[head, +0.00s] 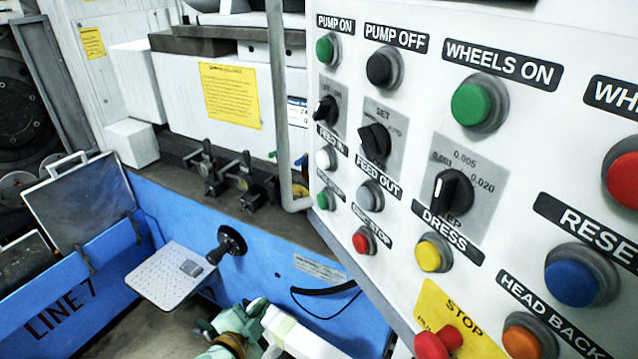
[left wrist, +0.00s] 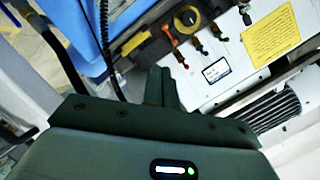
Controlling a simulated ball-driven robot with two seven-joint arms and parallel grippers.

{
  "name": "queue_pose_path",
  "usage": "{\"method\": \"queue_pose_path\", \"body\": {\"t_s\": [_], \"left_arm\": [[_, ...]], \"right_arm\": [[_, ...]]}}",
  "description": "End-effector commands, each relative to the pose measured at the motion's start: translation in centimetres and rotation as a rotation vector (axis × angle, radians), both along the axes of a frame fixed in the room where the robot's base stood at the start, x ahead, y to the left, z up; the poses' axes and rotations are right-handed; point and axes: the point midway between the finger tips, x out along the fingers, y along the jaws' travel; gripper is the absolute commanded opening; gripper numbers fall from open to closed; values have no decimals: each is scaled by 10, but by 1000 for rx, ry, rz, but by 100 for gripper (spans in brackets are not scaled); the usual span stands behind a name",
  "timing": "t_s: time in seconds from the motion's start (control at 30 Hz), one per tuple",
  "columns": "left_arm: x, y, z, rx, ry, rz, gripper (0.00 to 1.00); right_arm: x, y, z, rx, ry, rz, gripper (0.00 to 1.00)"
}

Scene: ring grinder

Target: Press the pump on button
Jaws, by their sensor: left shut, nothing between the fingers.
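The pump on button (head: 325,49) is a green round button in a grey collar at the top left of the white control panel (head: 400,18), under the PUMP ON label (head: 335,25). It stands out and nothing covers it. My left gripper (left wrist: 161,86) shows in the left wrist view with its two dark fingers together and nothing between them. In the head view, green and white parts of my left arm are at the bottom middle, well below and apart from the button. The button cannot be made out in the left wrist view. My right gripper is not in view.
The black pump off button (head: 380,69) is just right of the green one. Several knobs and buttons lie below. A grey upright pipe (head: 278,110) stands left of the panel. A blue machine base (head: 180,205) with a white hinged plate (head: 165,278) is lower left.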

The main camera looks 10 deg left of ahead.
Motion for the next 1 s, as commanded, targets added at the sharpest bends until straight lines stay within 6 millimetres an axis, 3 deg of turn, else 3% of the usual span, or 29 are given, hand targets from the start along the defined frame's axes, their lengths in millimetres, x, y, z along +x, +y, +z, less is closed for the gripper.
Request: {"method": "queue_pose_path", "body": {"t_s": [0.03, 0.27, 0.4, 0.6, 0.7, 0.8, 1.0], "left_arm": [[7, -2, 46, 19, -65, -13, 0], [19, -12, 207, 123, -345, -54, 0], [12, -17, 306, 190, -518, -65, 0], [-14, -23, 429, 279, -744, -61, 0], [-27, -24, 471, 310, -826, -54, 0], [-38, -25, 498, 333, -882, -47, 0], [-46, -26, 514, 349, -921, -42, 0]], "right_arm": [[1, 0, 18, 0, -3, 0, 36], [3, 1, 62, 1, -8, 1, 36], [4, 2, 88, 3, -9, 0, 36], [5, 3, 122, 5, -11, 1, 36], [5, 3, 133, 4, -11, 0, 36], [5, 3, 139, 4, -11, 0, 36], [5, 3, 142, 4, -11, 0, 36]]}}
